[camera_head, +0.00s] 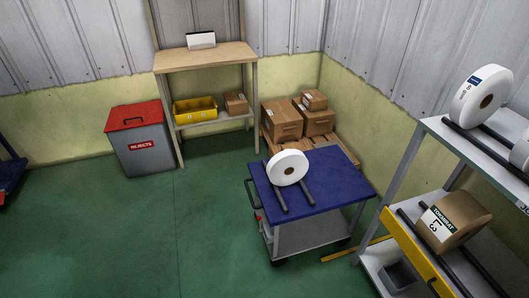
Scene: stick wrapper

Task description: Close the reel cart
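The reel cart (325,175) stands on the green floor right of the middle, with a blue top and a grey lower shelf. A white reel (288,167) stands upright on its top, at two dark parallel bars (308,192). A dark handle (254,195) shows at the cart's left end. I see no door or lid on the cart. Neither of my grippers is in view.
A grey shelf rack (408,160) with reels, a cardboard box (453,222) and a yellow rail (405,243) stands close on the right. A red-lidded rejects bin (140,140), a wooden bench (205,57) and stacked boxes (282,120) line the back.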

